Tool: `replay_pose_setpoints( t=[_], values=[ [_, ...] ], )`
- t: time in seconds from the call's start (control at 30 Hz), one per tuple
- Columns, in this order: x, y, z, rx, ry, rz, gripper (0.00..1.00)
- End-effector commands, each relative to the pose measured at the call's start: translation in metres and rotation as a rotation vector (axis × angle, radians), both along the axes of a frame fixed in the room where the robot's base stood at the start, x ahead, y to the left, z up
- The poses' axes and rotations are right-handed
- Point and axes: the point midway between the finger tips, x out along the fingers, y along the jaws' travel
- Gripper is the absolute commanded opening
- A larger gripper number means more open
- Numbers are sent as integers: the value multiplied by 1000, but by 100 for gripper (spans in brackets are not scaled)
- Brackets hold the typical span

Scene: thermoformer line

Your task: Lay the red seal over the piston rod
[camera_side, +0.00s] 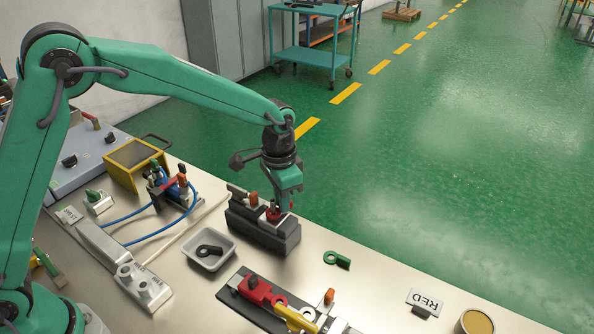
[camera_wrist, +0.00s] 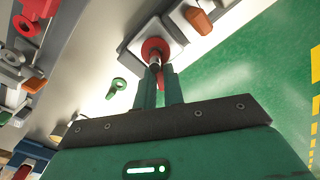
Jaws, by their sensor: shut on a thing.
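My gripper (camera_side: 279,203) points down over a dark grey block (camera_side: 262,232) near the table's far edge. It is shut on the red seal (camera_side: 272,214), whose round part shows just beyond the fingertips in the wrist view (camera_wrist: 155,47). A bit of red also shows between the fingers (camera_wrist: 161,84). The seal is at the top of the block. A pale rod-like end (camera_wrist: 154,63) shows at the seal's middle in the wrist view. I cannot tell whether the seal is around the piston rod or just above it.
An orange knob (camera_side: 252,198) stands on the block, left of my gripper. A grey tray (camera_side: 208,247) holds a black seal. A green seal (camera_side: 337,259) lies on the table. A rail with red (camera_side: 256,290) and yellow parts is in front.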

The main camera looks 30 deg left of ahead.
Motion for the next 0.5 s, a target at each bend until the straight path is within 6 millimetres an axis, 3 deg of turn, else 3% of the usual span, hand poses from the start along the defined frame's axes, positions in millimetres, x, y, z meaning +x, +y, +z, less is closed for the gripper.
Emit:
replay_pose_setpoints(
  t=[0.23,0.27,0.37,0.5],
  values=[
    [0,0,-5,0,0,0,0],
    [0,0,-5,0,0,0,12],
    [0,0,-5,0,0,0,32],
    [0,0,-5,0,0,0,35]
  ],
)
